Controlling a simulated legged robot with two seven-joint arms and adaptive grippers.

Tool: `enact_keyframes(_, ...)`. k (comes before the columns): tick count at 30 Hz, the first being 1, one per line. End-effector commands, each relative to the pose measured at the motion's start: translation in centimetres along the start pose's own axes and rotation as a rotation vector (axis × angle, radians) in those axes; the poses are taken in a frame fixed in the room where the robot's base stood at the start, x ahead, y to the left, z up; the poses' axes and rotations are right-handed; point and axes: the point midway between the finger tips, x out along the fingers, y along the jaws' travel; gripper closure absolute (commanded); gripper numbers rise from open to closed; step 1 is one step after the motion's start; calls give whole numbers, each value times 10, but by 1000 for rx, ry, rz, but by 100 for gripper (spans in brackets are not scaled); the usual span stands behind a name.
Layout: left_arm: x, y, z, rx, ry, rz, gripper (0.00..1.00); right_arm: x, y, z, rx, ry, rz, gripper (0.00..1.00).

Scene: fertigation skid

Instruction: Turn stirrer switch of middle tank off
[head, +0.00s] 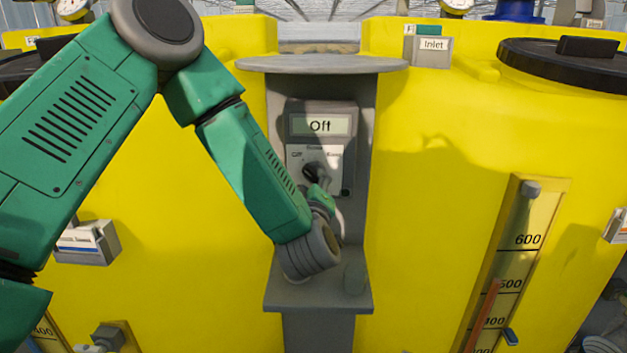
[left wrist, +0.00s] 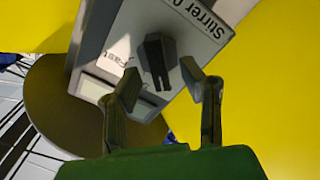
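A grey control box (head: 343,126) on a post carries a display (head: 320,125) that appears to read "Off". Below it is a dark rotary stirrer switch (head: 313,171) on a pale plate. In the left wrist view the switch knob (left wrist: 158,60) is a dark ridged handle, beside a label beginning "Stirrer" and the word "Fast". My left gripper (head: 322,187) is close in front of the switch. Its two fingers (left wrist: 160,78) are spread, one to each side of the knob's near end; contact cannot be told. The gripper partly hides the plate. My right gripper is out of view.
Yellow tank walls (head: 440,190) stand on both sides of the post. A round grey hood (head: 322,64) overhangs the box, and a grey shelf (head: 300,296) juts out below. A level gauge (head: 510,265) and black lid (head: 570,62) are at the right.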

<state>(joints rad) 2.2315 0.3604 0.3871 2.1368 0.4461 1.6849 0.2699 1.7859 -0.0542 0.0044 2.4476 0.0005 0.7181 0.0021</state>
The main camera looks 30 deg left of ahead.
Motion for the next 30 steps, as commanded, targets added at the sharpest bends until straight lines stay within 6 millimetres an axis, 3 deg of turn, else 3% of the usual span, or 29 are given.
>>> enact_keyframes(6, -48, 0, 1, 1, -3, 1, 64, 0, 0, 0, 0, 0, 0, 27)
enact_keyframes(12, -79, -2, 0, -1, -1, -1, 64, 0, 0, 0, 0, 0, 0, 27)
enact_keyframes(18, -90, -2, -1, -1, 3, -1, 64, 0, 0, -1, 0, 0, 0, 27)
enact_keyframes(30, -90, -2, -1, -2, 3, -1, 64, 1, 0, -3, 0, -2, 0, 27)
